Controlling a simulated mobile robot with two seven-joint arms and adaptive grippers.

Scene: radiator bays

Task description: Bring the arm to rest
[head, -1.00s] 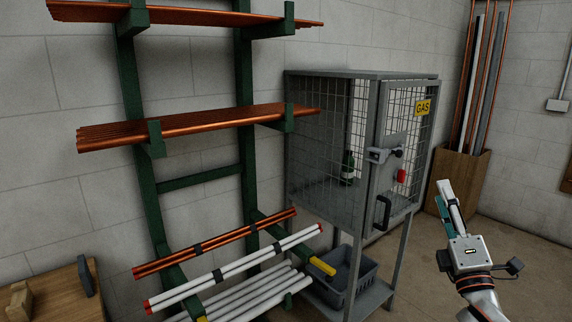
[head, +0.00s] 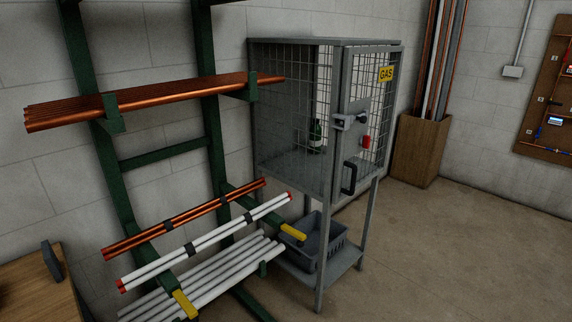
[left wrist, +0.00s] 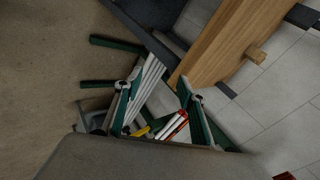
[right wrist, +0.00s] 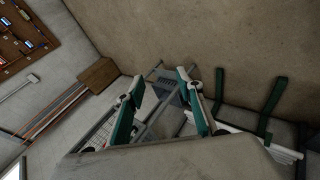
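Neither arm shows in the head view now. My left gripper (left wrist: 160,80) is in the left wrist view, with its two green-and-grey fingers apart and nothing seen between them but the distant rack and floor. My right gripper (right wrist: 160,77) is in the right wrist view, also with fingers apart and empty, with the floor and cage behind it. The arm links themselves are hidden from these views.
A green rack holds copper pipes (head: 150,103) and white pipes (head: 215,270). A grey mesh gas cage (head: 290,45) stands beside it, with a grey crate (head: 335,240) on its lower shelf. A wooden bench (head: 40,295) is at lower left. Floor (head: 450,260) at right is clear.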

